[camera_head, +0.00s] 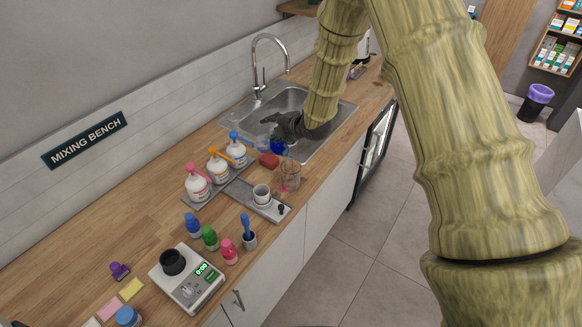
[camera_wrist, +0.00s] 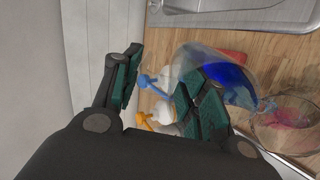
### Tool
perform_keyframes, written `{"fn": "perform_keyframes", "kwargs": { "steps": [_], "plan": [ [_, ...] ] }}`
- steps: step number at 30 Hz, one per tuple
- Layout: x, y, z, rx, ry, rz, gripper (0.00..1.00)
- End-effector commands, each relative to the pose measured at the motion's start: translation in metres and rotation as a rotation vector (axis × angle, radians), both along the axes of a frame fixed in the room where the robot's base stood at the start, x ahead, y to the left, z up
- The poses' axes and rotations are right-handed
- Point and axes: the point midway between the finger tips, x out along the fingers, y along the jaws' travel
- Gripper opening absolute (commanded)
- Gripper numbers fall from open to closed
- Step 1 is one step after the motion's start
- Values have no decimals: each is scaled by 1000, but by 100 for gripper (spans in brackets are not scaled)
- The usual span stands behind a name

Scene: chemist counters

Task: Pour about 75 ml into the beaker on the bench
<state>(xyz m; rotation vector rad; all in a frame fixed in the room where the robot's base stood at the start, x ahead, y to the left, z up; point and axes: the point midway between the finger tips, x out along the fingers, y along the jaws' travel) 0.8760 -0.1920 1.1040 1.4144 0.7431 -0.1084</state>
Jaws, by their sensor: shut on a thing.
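My gripper (camera_head: 277,124) is shut on a clear glass vessel with blue liquid (camera_wrist: 228,76) and holds it by the sink's near end; the blue also shows in the head view (camera_head: 279,147). In the wrist view the vessel looks tilted, its lip toward a clear glass beaker (camera_wrist: 292,112). The beaker stands on the bench (camera_head: 290,174) with a little pink at its bottom. Volume marks are too small to read. The gripper partly hides the vessel.
A red block (camera_head: 268,160) lies close to the beaker. White pump bottles (camera_head: 197,186) stand on a tray along the wall. A metal plate with a white cup (camera_head: 261,194), small coloured bottles (camera_head: 209,238) and a scale reading 0:00 (camera_head: 187,280) are nearer. The sink (camera_head: 290,99) is behind.

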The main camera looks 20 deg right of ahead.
Motion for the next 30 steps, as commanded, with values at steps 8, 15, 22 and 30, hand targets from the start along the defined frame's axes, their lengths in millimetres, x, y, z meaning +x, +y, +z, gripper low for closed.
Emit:
{"fn": "perform_keyframes", "kwargs": {
  "steps": [8,15,22,30],
  "plan": [
    [-2,-3,2,13,-26,-2,2],
    [-5,-4,4,24,-51,-2,2],
    [-7,-5,6,35,-75,-2,2],
    [-9,-7,8,49,-104,-2,2]
  ]
}}
